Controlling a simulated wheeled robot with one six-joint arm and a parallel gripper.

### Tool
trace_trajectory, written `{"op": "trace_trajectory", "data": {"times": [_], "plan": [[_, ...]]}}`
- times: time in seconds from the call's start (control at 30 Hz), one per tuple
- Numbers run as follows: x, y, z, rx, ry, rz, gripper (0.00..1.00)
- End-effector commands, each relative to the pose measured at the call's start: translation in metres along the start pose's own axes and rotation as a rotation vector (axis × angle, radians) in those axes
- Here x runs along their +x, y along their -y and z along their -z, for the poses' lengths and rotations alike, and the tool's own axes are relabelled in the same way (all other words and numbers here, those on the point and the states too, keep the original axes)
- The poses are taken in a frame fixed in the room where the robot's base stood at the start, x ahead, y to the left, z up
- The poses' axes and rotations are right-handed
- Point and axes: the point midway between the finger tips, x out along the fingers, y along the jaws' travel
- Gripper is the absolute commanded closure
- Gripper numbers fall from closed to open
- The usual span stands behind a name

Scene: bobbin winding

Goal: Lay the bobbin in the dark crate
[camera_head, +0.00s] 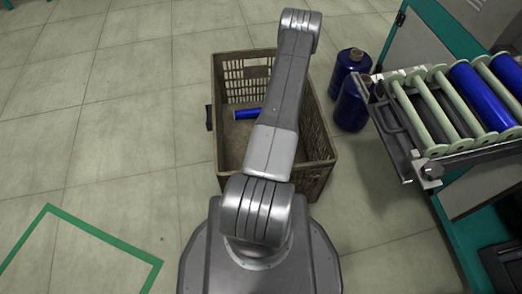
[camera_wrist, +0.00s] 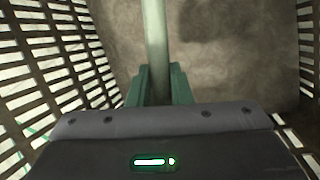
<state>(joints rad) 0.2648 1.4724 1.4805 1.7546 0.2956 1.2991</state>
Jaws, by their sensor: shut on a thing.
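The crate (camera_head: 318,172) is a brown, slatted box behind my base, open at the top. Its slatted wall (camera_wrist: 50,62) and brown floor (camera_wrist: 240,55) fill the wrist view. My gripper (camera_wrist: 160,86) has green fingers shut on a pale green, rod-like bobbin (camera_wrist: 156,35), which runs up out of the top of the wrist view. The bobbin is low among the crate walls; whether it touches the floor I cannot tell. In the head view my arm hides the gripper. A blue cylinder (camera_head: 247,113) shows inside the crate, left of my arm; whether it belongs to the held bobbin is unclear.
A rack (camera_head: 460,100) of pale green and blue bobbins stands at the right. Two dark blue bottles (camera_head: 352,103) stand on the floor between crate and rack. A green line (camera_head: 100,232) marks the floor at the lower left. The tiled floor at left is clear.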

Motion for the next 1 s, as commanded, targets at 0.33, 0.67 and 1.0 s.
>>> {"op": "trace_trajectory", "data": {"times": [0.33, 0.67, 1.0], "plan": [[0.038, 0.011, 0.011, 0.003, -0.003, 0.001, 1.00], [0.076, 0.021, 0.022, 0.004, -0.005, 0.001, 1.00], [0.116, 0.032, 0.033, 0.003, -0.004, 0.001, 1.00]]}}
